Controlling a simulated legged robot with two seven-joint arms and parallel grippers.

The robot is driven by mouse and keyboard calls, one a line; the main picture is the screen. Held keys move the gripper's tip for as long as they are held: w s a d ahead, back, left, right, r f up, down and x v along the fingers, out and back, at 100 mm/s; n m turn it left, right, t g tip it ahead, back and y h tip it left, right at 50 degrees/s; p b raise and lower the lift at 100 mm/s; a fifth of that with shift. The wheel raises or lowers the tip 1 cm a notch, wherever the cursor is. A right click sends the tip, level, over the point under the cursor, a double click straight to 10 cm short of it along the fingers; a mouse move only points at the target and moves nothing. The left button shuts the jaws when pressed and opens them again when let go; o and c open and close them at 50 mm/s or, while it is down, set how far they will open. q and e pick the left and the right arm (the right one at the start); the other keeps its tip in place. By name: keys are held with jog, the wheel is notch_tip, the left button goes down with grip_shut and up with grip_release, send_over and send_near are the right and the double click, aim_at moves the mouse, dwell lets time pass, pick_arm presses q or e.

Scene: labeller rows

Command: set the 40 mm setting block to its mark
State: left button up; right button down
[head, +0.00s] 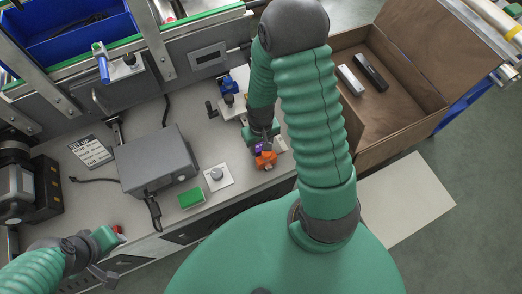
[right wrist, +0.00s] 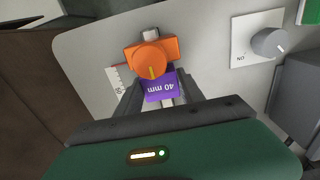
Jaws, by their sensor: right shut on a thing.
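The purple setting block (right wrist: 160,88), lettered "40 mm", sits between the fingers of my right gripper (right wrist: 157,84), which is shut on it. It shows small and partly covered in the head view (head: 259,147). An orange slider with a round knob (right wrist: 152,62) is right beside the block on a metal rail (right wrist: 151,34); whether they touch I cannot tell. The orange slider also shows in the head view (head: 265,161). A white scale (right wrist: 117,81) with a red line lies by the rail, partly hidden by a finger. My left gripper (head: 104,274) is low at the left, its jaws unclear.
A grey box (head: 157,159), a knob on a white plate (head: 217,178) and a green block (head: 191,198) stand left of the slider. A brown open box (head: 385,118) holding a white and a black bar is at the right.

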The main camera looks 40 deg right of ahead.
jog(key=shift+f, duration=0.15)
jog(key=shift+s, duration=0.2)
dwell(0.5)
jog(key=c, duration=0.7)
grip_release()
jog(key=shift+o, duration=0.2)
notch_tip(320, 180, up, 17)
jog(key=p, duration=0.5)
jog(key=a+r+n+t+p, duration=0.2)
jog(key=a+r+n+p, duration=0.1)
jog(key=a+r+p, duration=0.4)
jog(key=shift+a+r+n+t, duration=0.3)
jog(key=shift+a+r, duration=0.95)
jog(key=shift+a, duration=0.25)
